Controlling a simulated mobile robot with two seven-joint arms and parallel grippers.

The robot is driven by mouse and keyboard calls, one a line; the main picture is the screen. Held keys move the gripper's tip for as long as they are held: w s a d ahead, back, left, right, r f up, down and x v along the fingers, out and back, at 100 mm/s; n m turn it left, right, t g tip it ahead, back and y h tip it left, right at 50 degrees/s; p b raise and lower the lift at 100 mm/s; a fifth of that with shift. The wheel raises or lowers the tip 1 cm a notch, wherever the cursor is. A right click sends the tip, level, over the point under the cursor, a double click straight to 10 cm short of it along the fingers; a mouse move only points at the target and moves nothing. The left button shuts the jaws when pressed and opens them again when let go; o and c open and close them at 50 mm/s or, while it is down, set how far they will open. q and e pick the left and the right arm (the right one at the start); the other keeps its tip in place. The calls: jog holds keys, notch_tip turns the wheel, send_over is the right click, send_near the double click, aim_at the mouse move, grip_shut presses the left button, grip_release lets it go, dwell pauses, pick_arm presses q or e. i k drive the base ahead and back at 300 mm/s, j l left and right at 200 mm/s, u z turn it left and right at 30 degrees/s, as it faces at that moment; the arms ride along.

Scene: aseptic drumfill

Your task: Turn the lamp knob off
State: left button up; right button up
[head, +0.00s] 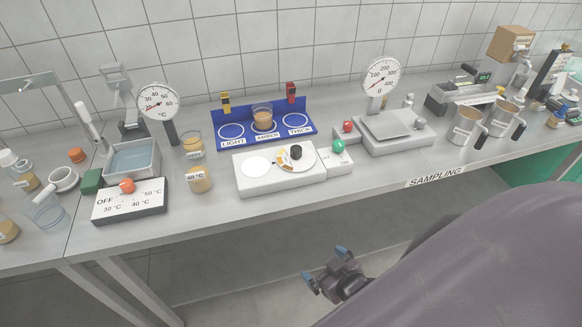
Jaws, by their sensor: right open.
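A white box (270,185) stands at the middle front of the bench, with a bright white disc (256,167) on its top. A round plate on it carries a black knob-like piece (296,152). A small white panel (340,168) adjoins its right side, with a green ball-shaped knob (338,146) at its back edge and small lettering I cannot read. I cannot tell for certain which is the lamp knob. My right gripper (326,268) is open and empty, with blue fingertips, below and in front of the bench edge, apart from everything. My left gripper is out of view.
A panel marked OFF, 30, 40 and 50 °C (130,205) with an orange knob (127,186) is at left. A scale (390,130) and metal jugs (464,127) stand right. The bench front edge above my gripper is clear.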

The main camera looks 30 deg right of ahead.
aim_at(338, 146)
jog(key=z, duration=1.4)
